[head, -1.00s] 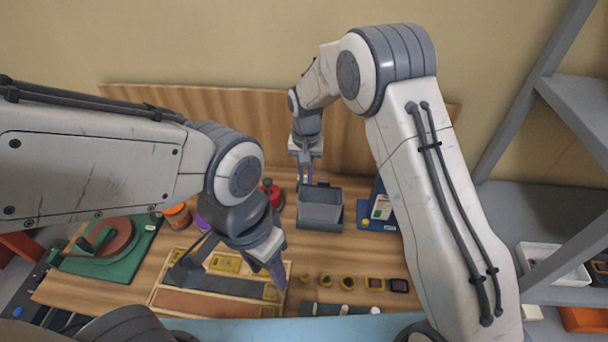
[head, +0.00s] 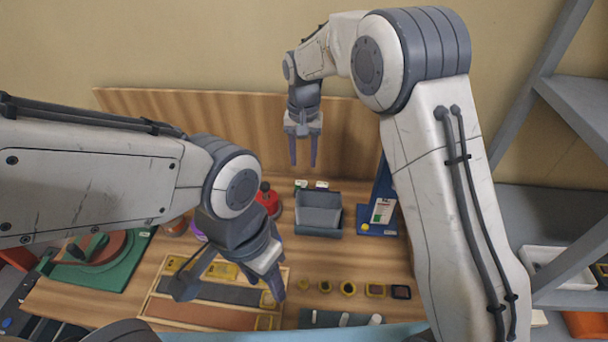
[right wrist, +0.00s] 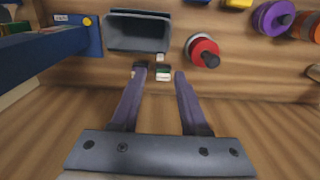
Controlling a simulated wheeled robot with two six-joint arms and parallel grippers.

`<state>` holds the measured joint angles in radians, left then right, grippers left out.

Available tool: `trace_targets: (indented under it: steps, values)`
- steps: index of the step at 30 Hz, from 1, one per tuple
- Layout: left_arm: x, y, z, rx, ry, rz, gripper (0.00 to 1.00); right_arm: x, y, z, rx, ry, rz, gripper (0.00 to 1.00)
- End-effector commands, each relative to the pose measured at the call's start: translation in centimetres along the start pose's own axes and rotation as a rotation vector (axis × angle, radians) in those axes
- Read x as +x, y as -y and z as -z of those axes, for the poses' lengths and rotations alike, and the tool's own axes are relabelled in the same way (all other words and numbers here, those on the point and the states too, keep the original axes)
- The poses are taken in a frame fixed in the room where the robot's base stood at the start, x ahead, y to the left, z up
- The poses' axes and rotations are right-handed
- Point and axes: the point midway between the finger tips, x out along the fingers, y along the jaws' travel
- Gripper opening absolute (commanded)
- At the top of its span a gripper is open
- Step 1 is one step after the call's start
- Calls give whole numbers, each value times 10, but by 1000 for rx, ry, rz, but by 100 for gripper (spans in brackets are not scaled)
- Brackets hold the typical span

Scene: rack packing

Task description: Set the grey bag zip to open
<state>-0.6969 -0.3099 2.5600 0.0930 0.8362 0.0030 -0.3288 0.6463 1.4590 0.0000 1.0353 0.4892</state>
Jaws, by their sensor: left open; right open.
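A grey, open-topped container (head: 318,222), possibly the grey bag, stands at the middle of the wooden worktop. It also shows in the right wrist view (right wrist: 138,34), with a dark inside; I cannot make out a zip for certain. My right gripper (head: 303,160) is open and empty, above and behind the container, apart from it. In the right wrist view its fingers (right wrist: 160,76) point toward small white-and-green pieces (right wrist: 163,72) beside the container's back edge. My left gripper (head: 230,288) is open over the shallow wooden tray (head: 152,303) at the front left.
A red-topped round item (head: 268,199) stands left of the container, and a blue stand (head: 378,229) stands right of it. Several small yellow and dark pieces (head: 348,288) lie in front. A wooden back panel (head: 200,120) closes the rear.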

Motion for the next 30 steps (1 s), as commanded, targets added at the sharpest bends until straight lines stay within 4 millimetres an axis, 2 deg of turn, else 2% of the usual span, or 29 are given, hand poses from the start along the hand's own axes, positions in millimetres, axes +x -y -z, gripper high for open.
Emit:
trace_targets:
  steps: [3, 7, 23, 26, 29, 30]
  values:
    - [6, 0, 0, 0, 0, 0, 50, -17, 0, 1, 0, -2, 1, 45]
    - [7, 0, 0, 0, 0, 0, 50, -28, 0, 0, 0, -1, 1, 45]
    - [8, 1, 0, 0, 0, 0, 50, -32, 1, -4, -11, 0, 1, 45]
    - [11, 1, 0, 0, 0, 0, 50, -38, 5, -26, -64, -2, 9, 45]
    - [16, 1, -1, 1, 0, 0, 50, -46, 9, -68, -166, -4, 22, 45]
    - [19, 1, -1, 1, 0, 0, 50, -48, 8, -89, -218, -6, 28, 45]
